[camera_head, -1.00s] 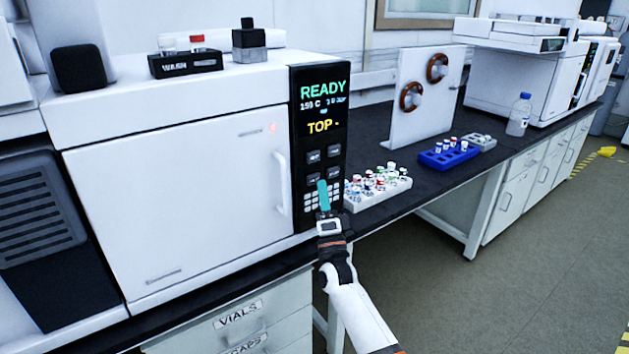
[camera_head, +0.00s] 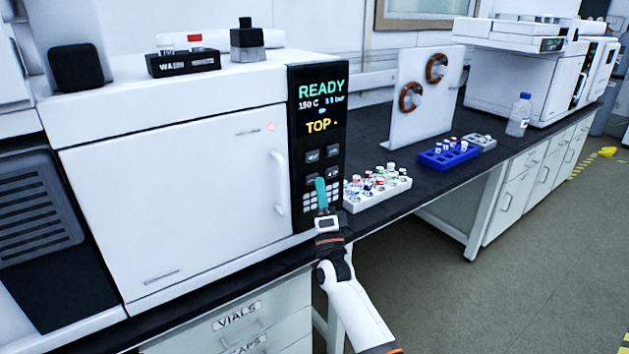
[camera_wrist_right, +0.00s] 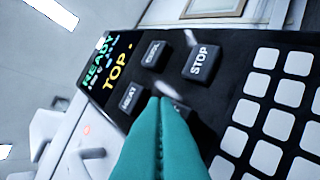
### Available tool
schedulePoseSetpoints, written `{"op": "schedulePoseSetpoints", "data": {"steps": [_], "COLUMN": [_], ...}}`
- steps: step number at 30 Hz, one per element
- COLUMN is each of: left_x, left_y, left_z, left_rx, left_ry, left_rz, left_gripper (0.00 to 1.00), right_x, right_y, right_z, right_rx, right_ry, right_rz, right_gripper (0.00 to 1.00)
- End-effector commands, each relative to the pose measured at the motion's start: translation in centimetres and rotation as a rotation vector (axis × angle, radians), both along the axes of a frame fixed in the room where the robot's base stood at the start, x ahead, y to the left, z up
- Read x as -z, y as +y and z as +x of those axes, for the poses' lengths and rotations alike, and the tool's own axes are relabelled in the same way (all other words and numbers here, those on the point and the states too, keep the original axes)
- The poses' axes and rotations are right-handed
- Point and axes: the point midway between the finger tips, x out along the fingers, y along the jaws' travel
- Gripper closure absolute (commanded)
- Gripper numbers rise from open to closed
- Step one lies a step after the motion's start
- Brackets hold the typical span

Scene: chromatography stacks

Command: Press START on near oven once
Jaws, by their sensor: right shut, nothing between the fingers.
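The near oven (camera_head: 175,200) is a white instrument with a door, a handle and a black control panel (camera_head: 318,75). The panel reads READY, 150 C and TOP in the head view. My right gripper (camera_head: 321,184) has teal fingers, shut and empty, in front of the panel's lower buttons. In the right wrist view the closed fingertips (camera_wrist_right: 162,102) point at the button group, beside the HEAT button (camera_wrist_right: 130,97) and below the STOP button (camera_wrist_right: 198,61). The fourth button (camera_wrist_right: 172,95) is mostly hidden behind the fingertips, its label unreadable. I cannot tell whether they touch it. My left gripper is not in view.
A white keypad (camera_wrist_right: 268,120) lies close to the fingers. A white vial rack (camera_head: 385,197) stands right of the panel, with a blue rack (camera_head: 448,160) beyond. The oven's door handle (camera_head: 280,183) sticks out left of the panel.

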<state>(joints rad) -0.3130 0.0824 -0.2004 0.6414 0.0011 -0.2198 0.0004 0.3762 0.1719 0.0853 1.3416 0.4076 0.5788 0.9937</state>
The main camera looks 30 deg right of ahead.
Motion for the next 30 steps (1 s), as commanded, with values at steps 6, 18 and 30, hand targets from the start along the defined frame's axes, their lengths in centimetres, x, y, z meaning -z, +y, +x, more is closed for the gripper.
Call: {"op": "schedulePoseSetpoints", "data": {"steps": [6,18,30], "left_x": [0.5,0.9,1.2], "left_y": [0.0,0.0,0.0], "left_z": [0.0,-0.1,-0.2], "left_rx": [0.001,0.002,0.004], "left_ry": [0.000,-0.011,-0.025], "left_rz": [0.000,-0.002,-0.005], "left_gripper": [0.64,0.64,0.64], "right_x": [0.4,0.7,0.8], "right_y": [0.0,0.1,0.1], "right_z": [0.1,0.6,1.1], "right_rx": [0.000,0.000,0.000], "right_ry": [0.000,0.001,0.001], "right_rz": [0.000,0.001,0.001], "right_gripper": [1.00,1.00,1.00]}}
